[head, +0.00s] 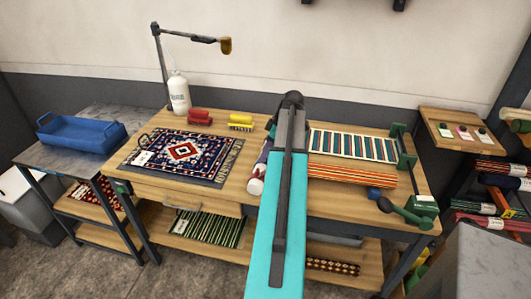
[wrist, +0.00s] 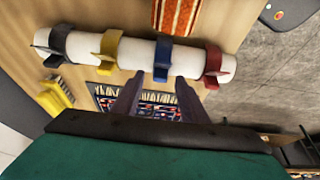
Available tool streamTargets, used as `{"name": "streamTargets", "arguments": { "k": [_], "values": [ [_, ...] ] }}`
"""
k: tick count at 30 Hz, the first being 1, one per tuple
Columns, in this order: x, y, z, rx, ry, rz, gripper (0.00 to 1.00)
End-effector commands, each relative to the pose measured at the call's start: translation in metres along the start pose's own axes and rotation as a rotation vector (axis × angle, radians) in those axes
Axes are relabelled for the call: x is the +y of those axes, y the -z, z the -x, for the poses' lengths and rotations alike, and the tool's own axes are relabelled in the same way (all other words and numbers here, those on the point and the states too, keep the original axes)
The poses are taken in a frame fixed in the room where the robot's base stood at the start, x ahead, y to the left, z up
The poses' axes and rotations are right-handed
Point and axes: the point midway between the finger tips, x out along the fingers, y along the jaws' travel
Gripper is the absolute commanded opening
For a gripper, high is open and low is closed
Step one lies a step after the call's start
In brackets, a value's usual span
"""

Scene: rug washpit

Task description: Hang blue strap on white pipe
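In the wrist view a white pipe (wrist: 137,53) runs across the upper part of the picture above the wooden table. A blue strap (wrist: 163,60) sits around the pipe, between a yellow strap (wrist: 108,50) and a red strap (wrist: 213,67); a dark strap (wrist: 56,45) is at the far left. My gripper (wrist: 160,80) is open, its two fingers pointing at the pipe on either side of the blue strap's lower end. I cannot tell whether they touch it. In the head view the white pipe's near end (head: 256,186) shows left of my arm, which hides my gripper.
A patterned rug (head: 184,151) lies on the table left of my arm. A striped rug (head: 352,146) and an orange striped roll (head: 350,173) lie to the right. A blue tray (head: 80,136) is on the left table.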

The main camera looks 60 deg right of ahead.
Motion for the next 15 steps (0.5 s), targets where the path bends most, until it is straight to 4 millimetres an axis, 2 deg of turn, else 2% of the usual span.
{"name": "streamTargets", "arguments": {
  "k": [7,15],
  "values": [
    [0.001,-0.001,0.016,0.000,-0.001,0.000,0.40],
    [0.001,-0.001,0.046,0.000,-0.002,0.000,0.40]
  ]
}}
